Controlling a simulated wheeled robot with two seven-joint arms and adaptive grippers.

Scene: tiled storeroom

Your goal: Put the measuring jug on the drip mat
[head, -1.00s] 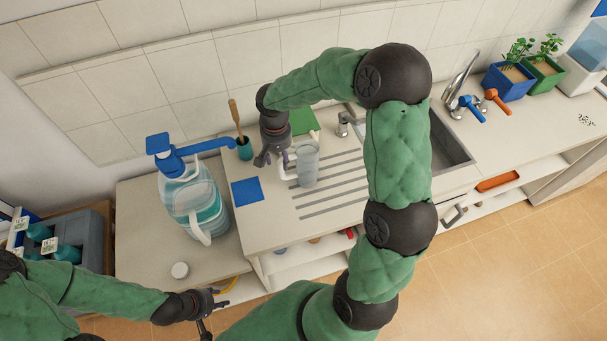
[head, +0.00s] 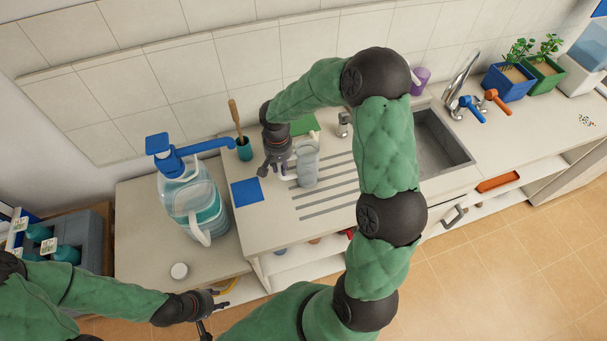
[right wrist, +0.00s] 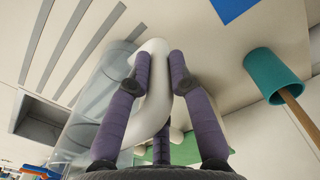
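The clear measuring jug (head: 308,166) stands upright on the ribbed draining area, its white handle toward the left. My right gripper (head: 276,168) is at the handle. In the right wrist view the handle (right wrist: 154,122) lies between the purple fingers (right wrist: 160,62), filling the gap between their tips, and the clear jug wall (right wrist: 92,112) is beside it. The drip mat, a flat blue square (head: 247,191), lies bare on the counter left of the jug; its edge also shows in the right wrist view (right wrist: 232,8). My left gripper (head: 212,309) is open and empty, low in front of the side counter.
A teal cup with a wooden-handled brush (head: 244,149) stands behind the mat. A large water bottle with a blue pump (head: 192,205) is to the left, its spout reaching toward the cup. A green item (head: 303,126) lies behind the jug. The sink (head: 440,145) is right.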

